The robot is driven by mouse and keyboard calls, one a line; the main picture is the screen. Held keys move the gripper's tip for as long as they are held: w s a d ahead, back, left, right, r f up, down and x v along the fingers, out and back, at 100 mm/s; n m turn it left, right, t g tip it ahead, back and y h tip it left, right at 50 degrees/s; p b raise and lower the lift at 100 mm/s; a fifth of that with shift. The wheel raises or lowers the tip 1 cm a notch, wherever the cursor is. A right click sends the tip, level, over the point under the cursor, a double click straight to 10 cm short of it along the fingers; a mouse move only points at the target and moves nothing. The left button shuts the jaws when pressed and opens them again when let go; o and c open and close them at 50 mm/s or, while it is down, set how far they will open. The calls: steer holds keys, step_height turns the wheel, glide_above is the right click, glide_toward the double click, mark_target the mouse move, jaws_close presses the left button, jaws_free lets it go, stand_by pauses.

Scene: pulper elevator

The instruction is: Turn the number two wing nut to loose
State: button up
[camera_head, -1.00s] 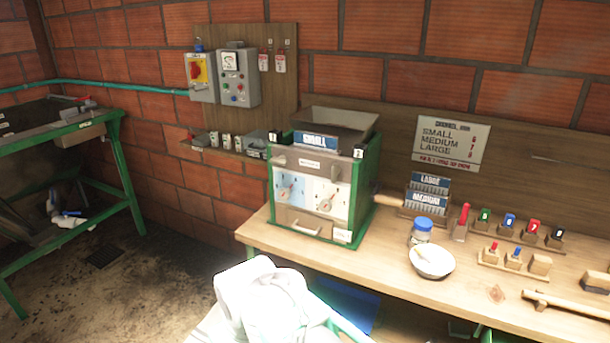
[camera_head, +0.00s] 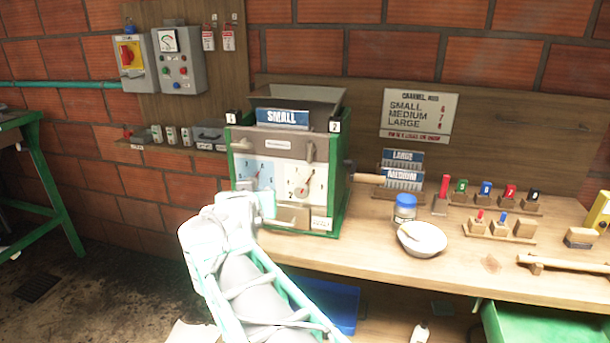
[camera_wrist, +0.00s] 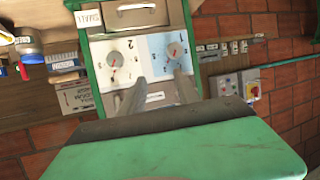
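The grey pulper (camera_head: 285,160) with green side panels stands on the bench in the head view. Tags "1" (camera_head: 231,118) and "2" (camera_head: 334,127) mark its top corners. The number two wing nut (camera_head: 310,151) is a small grey piece below the "2" tag and looks upright. Another grey piece, apparently the number one wing nut (camera_head: 241,146), looks nearly level. My gripper (camera_wrist: 161,78) appears open and empty, its two grey fingers apart before the pulper front in the upside-down wrist view. In the head view my arm's end covers the front's lower left. I cannot make out the wing nuts in the wrist view.
Two dials, left (camera_head: 254,176) and right (camera_head: 301,190), sit below the wing nuts. A wooden crank handle (camera_head: 368,179) sticks out at right. A blue-lidded jar (camera_head: 405,207) and white bowl (camera_head: 422,238) stand on the bench (camera_head: 470,270). Control boxes (camera_head: 180,60) hang at left.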

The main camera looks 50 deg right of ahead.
mark_target(309, 149)
steer(key=s+d+r+m+h, duration=0.1)
steer(key=d+r+h, duration=0.1)
steer(key=d, duration=0.3)
steer(key=s+d+r+m+g+h, duration=0.1)
steer(key=d+r+h, duration=0.1)
steer(key=d, duration=0.3)
steer(key=s+d+r+m+h, duration=0.1)
steer(key=d+r, duration=0.1)
steer(key=d, duration=0.3)
steer(key=shift+d+r+m+g+h, duration=0.1)
steer(key=shift+d+m+g+h, duration=0.1)
steer(key=shift+m+g+h, duration=0.15)
steer(key=shift+w+d, duration=0.25)
steer(key=shift+d, duration=0.25)
steer(key=shift+c, duration=0.6)
jaws_close()
